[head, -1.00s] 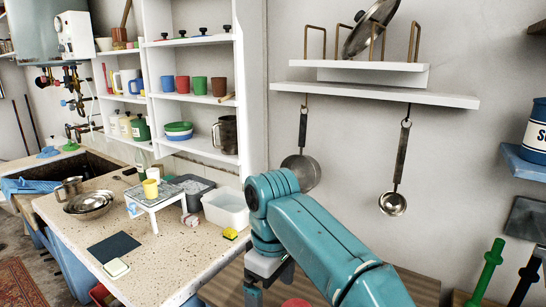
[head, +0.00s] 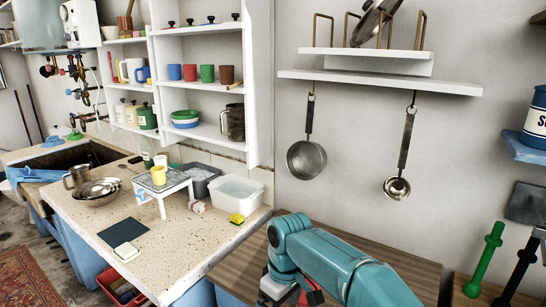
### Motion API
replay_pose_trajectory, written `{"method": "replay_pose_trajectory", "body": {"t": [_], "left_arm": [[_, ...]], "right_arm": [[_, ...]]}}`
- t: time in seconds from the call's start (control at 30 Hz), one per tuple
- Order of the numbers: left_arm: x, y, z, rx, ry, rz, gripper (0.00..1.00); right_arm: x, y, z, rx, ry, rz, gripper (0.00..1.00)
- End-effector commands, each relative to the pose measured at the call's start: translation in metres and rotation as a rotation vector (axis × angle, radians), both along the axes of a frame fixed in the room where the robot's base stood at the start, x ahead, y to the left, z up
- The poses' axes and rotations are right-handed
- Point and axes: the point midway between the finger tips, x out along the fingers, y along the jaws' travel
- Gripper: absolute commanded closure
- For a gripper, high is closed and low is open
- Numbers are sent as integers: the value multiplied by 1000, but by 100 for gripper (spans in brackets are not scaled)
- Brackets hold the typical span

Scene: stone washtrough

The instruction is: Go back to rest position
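My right arm comes in from the lower right in the head view. Its teal elbow and wrist hang over the brown wooden top at the bottom. My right gripper (head: 283,292) points down near the bottom edge, partly hidden by the wrist and cut off by the frame. A small red thing shows beside its fingers; I cannot tell whether the fingers touch or hold it. My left gripper is not in view.
The speckled counter (head: 190,245) on the left holds a white tub (head: 236,196), a yellow sponge (head: 236,219), a small white stand (head: 163,188) and metal bowl (head: 95,192). A pan (head: 306,160) and ladle (head: 397,188) hang below the wall shelf (head: 380,84).

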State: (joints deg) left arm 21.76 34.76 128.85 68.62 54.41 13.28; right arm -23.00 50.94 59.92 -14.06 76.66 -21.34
Motion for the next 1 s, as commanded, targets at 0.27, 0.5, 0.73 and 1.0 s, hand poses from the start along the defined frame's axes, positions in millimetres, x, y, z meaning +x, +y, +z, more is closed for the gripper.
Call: {"method": "replay_pose_trajectory", "body": {"t": [0.27,0.5,0.73,1.0], "left_arm": [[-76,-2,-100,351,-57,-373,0],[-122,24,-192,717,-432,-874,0],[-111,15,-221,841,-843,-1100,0],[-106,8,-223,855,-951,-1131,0]], "right_arm": [[-30,-30,-150,104,70,-213,0],[-148,-74,-289,225,146,-631,0],[-247,-101,-321,248,169,-945,0],[-268,-106,-321,247,166,-1013,0]]}}
